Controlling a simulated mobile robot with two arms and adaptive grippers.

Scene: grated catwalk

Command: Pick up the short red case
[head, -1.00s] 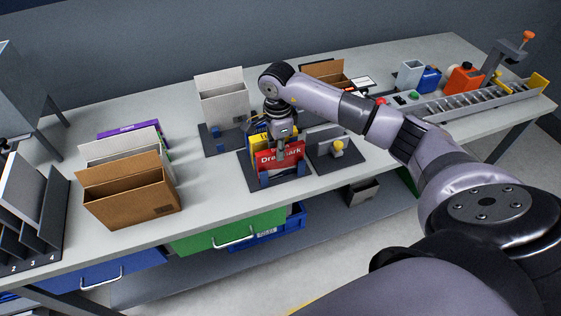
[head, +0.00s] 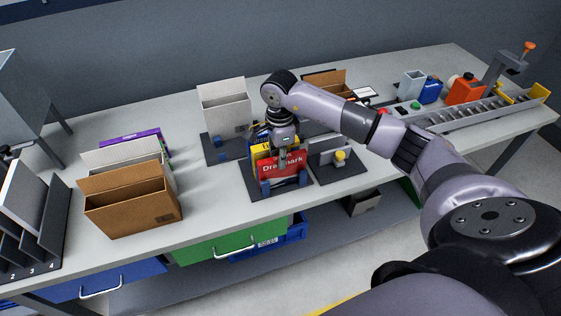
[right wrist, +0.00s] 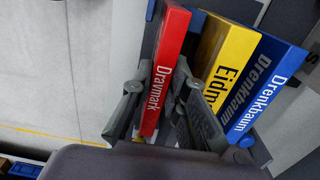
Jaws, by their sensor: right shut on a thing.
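The short red case (head: 284,165), lettered "Dravmark", stands upright at the front of a dark holder (head: 256,191) with blue posts on the bench. My right gripper (head: 283,157) comes down on it from above and is shut on it. In the right wrist view the red case (right wrist: 167,60) sits between the two fingers of the right gripper (right wrist: 160,92). A yellow case (right wrist: 230,55) and a blue case (right wrist: 264,85) are beside it, apart from the fingers. I cannot tell whether the red case is clear of the holder's floor. My left gripper is not clearly seen.
A holder with a yellow knob (head: 340,155) stands close to the right. A white box (head: 226,105) is behind, and an open brown box (head: 132,205) is at left. A slotted rack (head: 40,225) stands at far left. Bench between brown box and holder is clear.

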